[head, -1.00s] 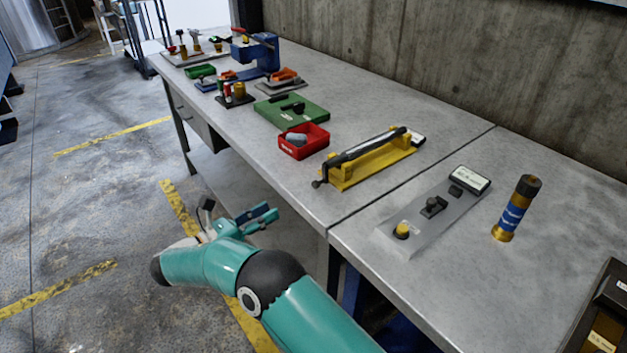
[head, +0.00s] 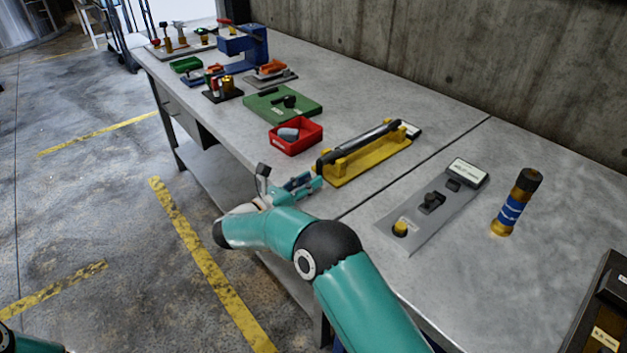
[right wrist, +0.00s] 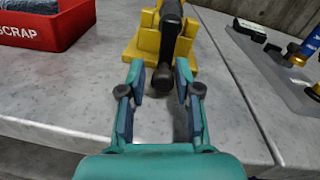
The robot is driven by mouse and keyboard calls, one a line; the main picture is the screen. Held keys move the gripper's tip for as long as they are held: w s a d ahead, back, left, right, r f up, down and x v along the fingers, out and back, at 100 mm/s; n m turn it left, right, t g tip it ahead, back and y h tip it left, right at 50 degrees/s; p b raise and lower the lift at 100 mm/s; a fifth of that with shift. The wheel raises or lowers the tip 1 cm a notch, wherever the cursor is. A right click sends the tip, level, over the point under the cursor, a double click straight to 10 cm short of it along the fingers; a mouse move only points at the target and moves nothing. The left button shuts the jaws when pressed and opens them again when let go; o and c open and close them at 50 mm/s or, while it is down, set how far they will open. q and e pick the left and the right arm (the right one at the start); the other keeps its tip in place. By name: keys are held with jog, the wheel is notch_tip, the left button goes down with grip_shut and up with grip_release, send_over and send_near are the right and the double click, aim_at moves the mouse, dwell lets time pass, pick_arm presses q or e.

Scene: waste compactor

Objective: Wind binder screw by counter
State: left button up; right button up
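A dark rod (head: 362,143) with a rounded near end lies along a yellow stand (head: 338,174) on the bench. In the right wrist view the rod's dark end knob (right wrist: 162,82) faces me, in front of the yellow body (right wrist: 140,50). A small dark box with a pale face (head: 410,130) sits at the stand's far end; its reading is too small to tell. My right gripper (head: 306,183) is at the bench's front edge, near the rod's near end. Its fingers (right wrist: 160,72) are open, one on each side of the knob in the picture, with visible gaps. My left gripper is out of view.
A red SCRAP bin (head: 296,146) stands left of the stand. A grey panel (head: 420,235) with a yellow knob and a brass-and-blue cylinder (head: 515,203) stand to the right. A green plate (head: 283,110) and several fixtures are farther back. Bare bench lies between.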

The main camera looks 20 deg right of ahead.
jog(key=shift+s+d, duration=0.1)
jog(key=shift+d, duration=0.15)
grip_shut()
jog(key=m+b, duration=0.2)
jog(key=b, duration=0.1)
jog(key=w+m+b, duration=0.1)
jog(key=shift+a+f+m+b, duration=0.15)
jog(key=shift+f+m+b, duration=0.1)
jog(key=shift+m+b, duration=0.05)
jog(key=shift+w+r+m, duration=0.1)
jog(key=shift+r+m, duration=0.2)
jog(key=shift+m, duration=0.1)
grip_release()
jog(key=shift+r, duration=0.1)
